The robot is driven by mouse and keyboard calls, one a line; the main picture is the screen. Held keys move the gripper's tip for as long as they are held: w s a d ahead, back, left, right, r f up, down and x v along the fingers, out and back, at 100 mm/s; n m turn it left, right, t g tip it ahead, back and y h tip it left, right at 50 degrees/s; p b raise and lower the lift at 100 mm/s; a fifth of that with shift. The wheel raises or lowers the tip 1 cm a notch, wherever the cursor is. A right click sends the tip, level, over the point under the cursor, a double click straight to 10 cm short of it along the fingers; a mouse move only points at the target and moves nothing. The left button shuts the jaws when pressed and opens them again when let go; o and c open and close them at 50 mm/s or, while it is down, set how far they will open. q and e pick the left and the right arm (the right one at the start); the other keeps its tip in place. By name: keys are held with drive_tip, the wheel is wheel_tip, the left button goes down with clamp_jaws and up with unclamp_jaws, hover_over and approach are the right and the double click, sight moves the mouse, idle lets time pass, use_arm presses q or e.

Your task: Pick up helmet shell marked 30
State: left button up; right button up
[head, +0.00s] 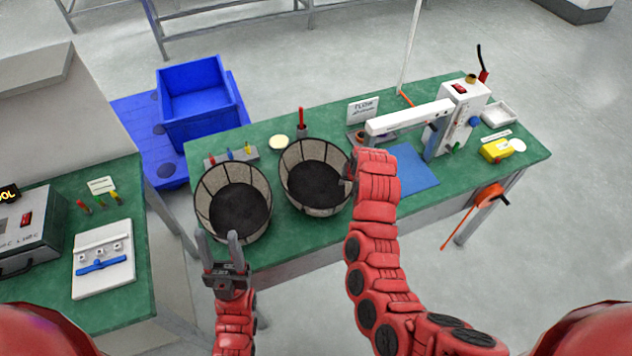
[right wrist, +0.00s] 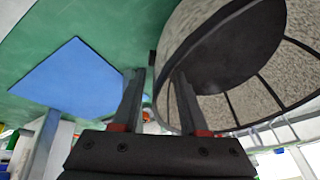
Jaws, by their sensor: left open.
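Two bowl-like shells with speckled beige walls and dark insides stand on the green bench, the left shell (head: 207,196) and the right shell (head: 300,158). I can read no number 30 on either. My left gripper (head: 219,238) is open, its fingers up at the front rim of the left shell; contact cannot be told. My right gripper (head: 349,176) is at the right rim of the right shell. In the right wrist view its fingers (right wrist: 157,85) are apart, with the edge of the shell (right wrist: 284,66) seen between them; its fingertips are partly hidden in the head view.
A blue mat (head: 410,170) and a white press-like machine (head: 440,128) are on the bench to the right. A blue bin (head: 198,98) stands behind left. A second bench (head: 138,225) with a grey box (head: 30,235) and white fixture (head: 105,272) is at left.

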clamp_jaws()
idle(1.2)
